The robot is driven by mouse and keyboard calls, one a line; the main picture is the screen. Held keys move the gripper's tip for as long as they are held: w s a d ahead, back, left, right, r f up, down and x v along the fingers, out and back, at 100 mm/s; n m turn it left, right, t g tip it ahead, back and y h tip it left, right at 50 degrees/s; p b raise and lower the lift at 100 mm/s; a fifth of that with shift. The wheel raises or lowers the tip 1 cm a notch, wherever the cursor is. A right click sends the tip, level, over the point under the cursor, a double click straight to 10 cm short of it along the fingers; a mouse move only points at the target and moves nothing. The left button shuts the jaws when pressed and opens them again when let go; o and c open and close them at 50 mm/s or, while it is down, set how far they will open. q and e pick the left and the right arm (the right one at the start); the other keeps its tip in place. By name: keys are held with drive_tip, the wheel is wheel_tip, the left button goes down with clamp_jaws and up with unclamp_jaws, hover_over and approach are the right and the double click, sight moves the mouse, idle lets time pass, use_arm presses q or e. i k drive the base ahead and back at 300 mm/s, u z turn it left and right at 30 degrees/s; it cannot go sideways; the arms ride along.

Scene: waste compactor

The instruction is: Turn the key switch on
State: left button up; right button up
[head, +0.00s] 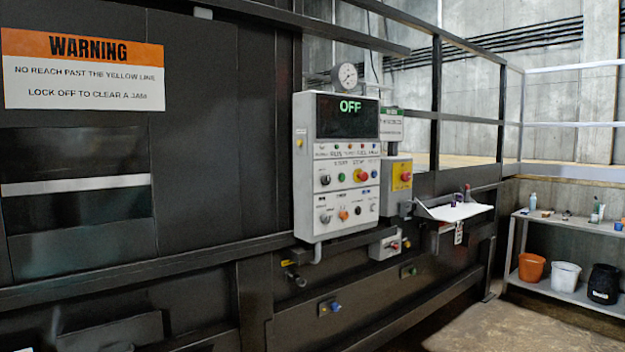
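A light grey control panel (308,208) is mounted on the dark machine wall, right of the picture's middle. Its display (350,106) reads OFF in green. Below are a row of small lamps and two rows of controls. A dark round control (325,179) is at the left of the upper row, and another with a pale rim (325,217) is at the left of the lower row. The labels are too small to tell which control is the key switch. A red mushroom button (361,175) sits in the upper row. Neither gripper is in view.
A pressure gauge (345,76) stands above the panel. A bench at right holds buckets (565,275). A warning sign (82,69) hangs at left.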

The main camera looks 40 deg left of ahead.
sight(326, 180)
drive_tip(key=u, duration=0.4)
drive_tip(key=i, duration=1.3)
drive_tip(key=u, duration=1.05)
drive_tip(key=i, duration=0.65)
drive_tip(key=u, duration=0.3)
drive_tip(key=k, duration=0.9)
drive_tip(key=u, duration=0.2)
drive_tip(key=i, duration=0.9)
drive_tip(key=z, duration=0.1)
